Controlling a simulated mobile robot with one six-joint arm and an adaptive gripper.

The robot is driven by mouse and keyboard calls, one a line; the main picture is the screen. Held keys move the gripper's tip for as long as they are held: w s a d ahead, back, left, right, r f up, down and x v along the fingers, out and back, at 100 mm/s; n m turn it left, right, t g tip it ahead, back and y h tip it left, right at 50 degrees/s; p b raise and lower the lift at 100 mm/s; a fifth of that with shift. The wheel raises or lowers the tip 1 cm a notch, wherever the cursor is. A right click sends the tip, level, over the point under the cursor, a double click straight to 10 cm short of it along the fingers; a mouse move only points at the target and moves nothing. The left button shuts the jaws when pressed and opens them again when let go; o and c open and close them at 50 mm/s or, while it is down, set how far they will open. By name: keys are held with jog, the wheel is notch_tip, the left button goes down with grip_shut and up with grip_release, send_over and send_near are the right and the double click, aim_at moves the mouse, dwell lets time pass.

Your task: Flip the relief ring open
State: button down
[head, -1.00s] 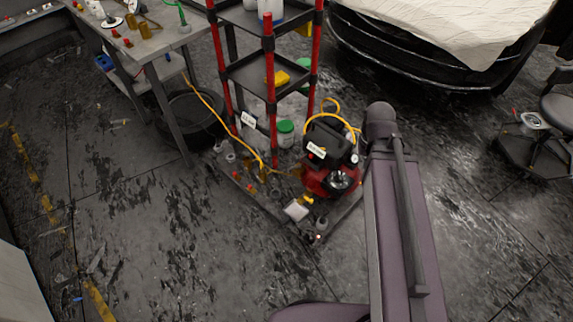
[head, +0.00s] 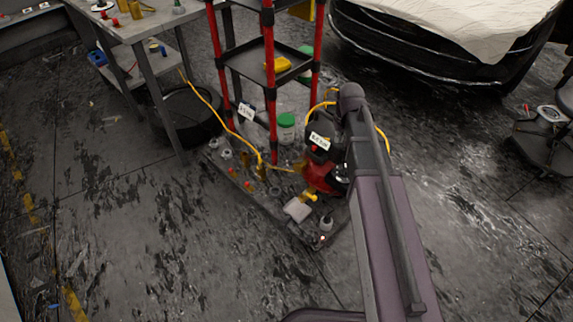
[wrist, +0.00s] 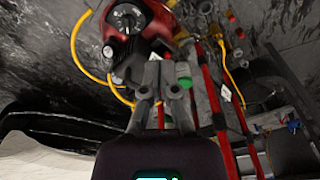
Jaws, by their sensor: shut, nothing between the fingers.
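A red compressor (head: 316,177) with a black top and a white label stands on a low dark base on the floor. My arm covers its right side in the head view. I cannot make out the relief ring in either view. My gripper (wrist: 163,84) is shut and empty, below the compressor in the wrist picture and seemingly apart from it. In the head view my gripper is hidden.
A rack with red posts (head: 271,95) stands just behind the compressor. A yellow hose (head: 208,106) runs from the workbench (head: 145,27) to the base. A green-lidded jar (head: 286,128) stands beside the rack. A covered car (head: 440,50) is behind. Floor at the front left is open.

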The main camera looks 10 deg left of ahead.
jog(key=w+a+f+n+t+b, duration=0.1)
jog(key=w+a+f+b, duration=0.3)
jog(key=w+f+b, duration=0.35)
jog(key=w+a+f+b, duration=0.5)
jog(key=w+f+b, duration=0.15)
jog(key=f, duration=0.25)
jog(key=n+t+y+b, duration=0.1)
jog(key=n+b, duration=0.1)
jog(key=b, duration=1.3)
send_over(294, 162)
jog(key=w+a, duration=0.2)
jog(key=a, duration=0.1)
notch_tip(294, 162, down, 13)
jog(key=shift+w+a+f, duration=0.25)
jog(key=shift+w+a, duration=0.1)
jog(key=shift+a, duration=0.2)
jog(key=shift+f+b, duration=0.2)
jog(key=shift+b, duration=0.2)
notch_tip(294, 162, down, 9)
jog(key=b, duration=0.9)
jog(key=shift+s+d, duration=0.2)
jog(key=shift+s, duration=0.1)
